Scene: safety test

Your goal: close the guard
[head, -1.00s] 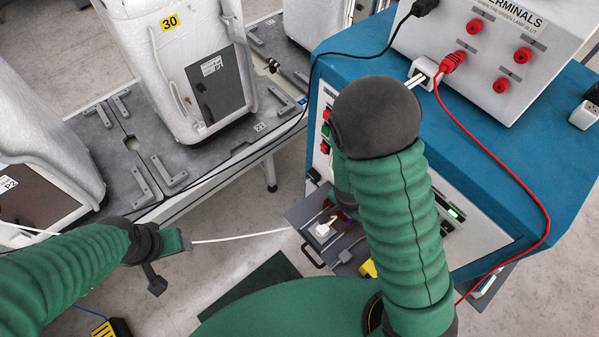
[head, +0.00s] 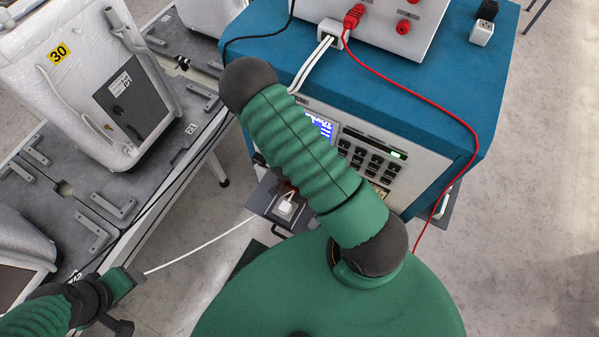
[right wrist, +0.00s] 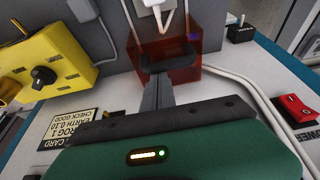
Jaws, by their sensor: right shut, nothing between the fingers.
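A clear red guard (right wrist: 182,88) with a dark handle (right wrist: 170,66) is at top centre in the right wrist view. My right gripper (right wrist: 158,80) is shut and empty, its fingertips at the handle; I cannot tell if they touch it. A white plug (right wrist: 154,4) with a white cable is just beyond the guard. In the head view, a white plug (head: 286,208) sits on a dark shelf (head: 262,198) below the blue bench, and my right arm hides the right gripper. My left gripper (head: 126,281) is at lower left, its fingers unclear.
A blue bench (head: 455,75) carries a white terminal box with red sockets and a hanging red cable. A yellow box (right wrist: 50,65) and a red switch (right wrist: 297,110) flank the guard. White appliances (head: 90,80) stand on a grey line at left. A white cable stretches near my left gripper.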

